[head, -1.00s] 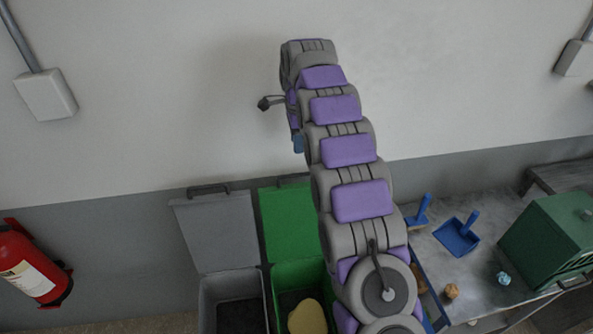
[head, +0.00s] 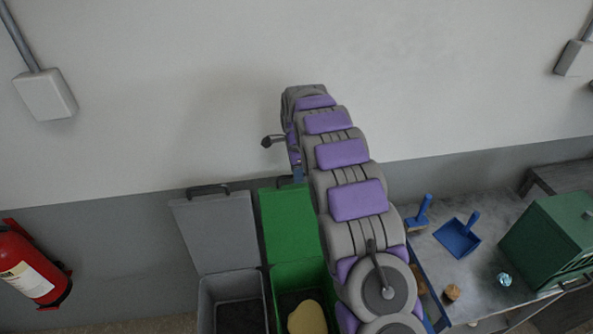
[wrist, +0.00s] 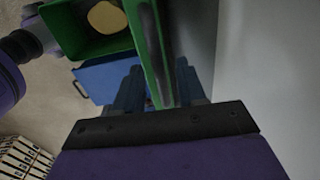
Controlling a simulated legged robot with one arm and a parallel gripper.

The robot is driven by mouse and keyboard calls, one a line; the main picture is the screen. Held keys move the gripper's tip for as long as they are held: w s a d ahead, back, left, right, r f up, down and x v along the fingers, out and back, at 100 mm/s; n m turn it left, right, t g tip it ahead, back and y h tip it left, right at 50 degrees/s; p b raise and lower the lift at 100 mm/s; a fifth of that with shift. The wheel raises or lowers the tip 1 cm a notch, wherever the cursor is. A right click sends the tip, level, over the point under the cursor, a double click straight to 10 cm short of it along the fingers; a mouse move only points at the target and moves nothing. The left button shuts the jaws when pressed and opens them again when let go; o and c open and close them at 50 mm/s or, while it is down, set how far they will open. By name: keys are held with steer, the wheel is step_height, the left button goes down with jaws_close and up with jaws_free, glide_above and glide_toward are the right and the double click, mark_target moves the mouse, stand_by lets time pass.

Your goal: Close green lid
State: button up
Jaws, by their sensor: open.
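The green lid (head: 289,225) stands open and upright against the wall, behind the green bin (head: 298,273). A yellow rounded thing (head: 307,318) lies in the bin. In the head view my gripper (head: 298,174) is at the lid's top edge, partly hidden by my arm. In the wrist view my gripper (wrist: 158,88) is open, with one blue finger on each side of the lid (wrist: 148,50). The lid's edge lies between the fingers. I cannot tell whether they touch it. The bin (wrist: 82,48) with the yellow thing (wrist: 106,17) also shows there.
A grey bin (head: 235,285) with an open grey lid (head: 216,232) stands to the left. A blue lid (wrist: 98,82) shows in the wrist view. To the right, a table (head: 430,245) holds a blue dustpan (head: 459,237) and a green box (head: 553,238). The wall is close behind.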

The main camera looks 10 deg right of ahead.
steer(key=shift+c, duration=0.4)
jaws_close()
steer(key=shift+r, duration=0.1)
